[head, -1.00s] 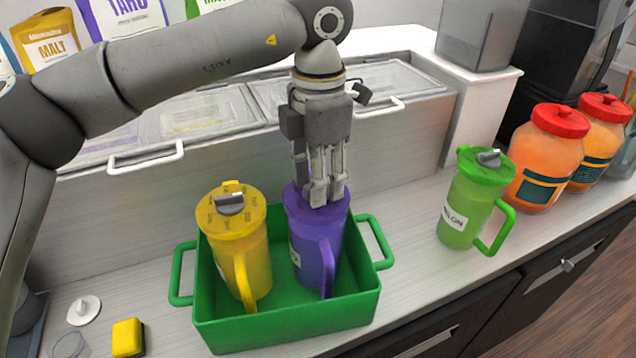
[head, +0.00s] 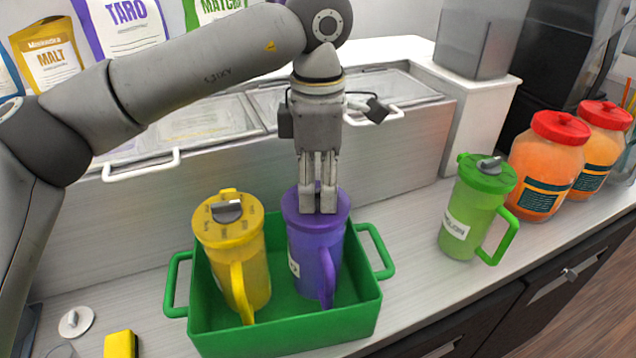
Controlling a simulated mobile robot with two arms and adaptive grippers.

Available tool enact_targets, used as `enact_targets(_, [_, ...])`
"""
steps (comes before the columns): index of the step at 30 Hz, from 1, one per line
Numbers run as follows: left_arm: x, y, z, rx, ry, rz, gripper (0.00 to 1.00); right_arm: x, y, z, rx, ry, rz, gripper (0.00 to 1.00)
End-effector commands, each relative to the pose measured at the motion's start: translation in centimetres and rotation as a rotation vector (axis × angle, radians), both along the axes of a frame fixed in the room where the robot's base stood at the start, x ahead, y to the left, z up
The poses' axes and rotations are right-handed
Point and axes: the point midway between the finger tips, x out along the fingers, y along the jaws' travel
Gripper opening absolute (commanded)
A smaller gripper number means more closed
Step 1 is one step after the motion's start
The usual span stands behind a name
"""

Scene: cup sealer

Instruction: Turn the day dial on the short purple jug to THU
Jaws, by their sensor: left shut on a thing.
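The purple jug (head: 318,250) stands upright in the right half of a green tray (head: 290,338), its handle facing the front. My left gripper (head: 318,208) points straight down at the middle of the jug's purple lid. It is shut on the day dial at the lid's centre; the fingers hide the dial, so its setting cannot be read. A white label shows in part on the jug's left side. My right gripper is not in view.
A yellow jug (head: 240,265) with a grey dial stands close left in the same tray. A green jug (head: 474,210) stands on the counter to the right, near orange jars (head: 546,165) with red lids. A yellow sponge (head: 121,344) lies at front left. A steel chest is behind.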

Motion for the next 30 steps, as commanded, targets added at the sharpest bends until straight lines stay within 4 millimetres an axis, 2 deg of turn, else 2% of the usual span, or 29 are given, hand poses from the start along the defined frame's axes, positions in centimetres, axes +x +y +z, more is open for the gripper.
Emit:
enact_targets(8, [0.0,0.0,0.1,-0.001,-0.001,0.0,0.14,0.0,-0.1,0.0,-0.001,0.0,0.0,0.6])
enact_targets(9, [0.0,0.0,0.1,-0.001,-0.001,0.0,0.41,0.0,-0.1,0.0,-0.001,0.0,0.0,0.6])
enact_targets(14, [0.0,0.0,0.1,-0.001,-0.001,0.001,0.6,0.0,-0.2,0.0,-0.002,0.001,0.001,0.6])
enact_targets(24, [0.0,0.0,0.3,-0.001,-0.001,0.001,0.6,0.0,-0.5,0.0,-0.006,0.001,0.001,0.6])
enact_targets(26, [0.0,0.0,0.8,-0.001,-0.002,0.002,0.6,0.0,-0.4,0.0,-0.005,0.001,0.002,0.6])
enact_targets(30, [0.0,-0.1,3.0,-0.002,-0.004,0.002,0.6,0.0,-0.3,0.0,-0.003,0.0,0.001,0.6])
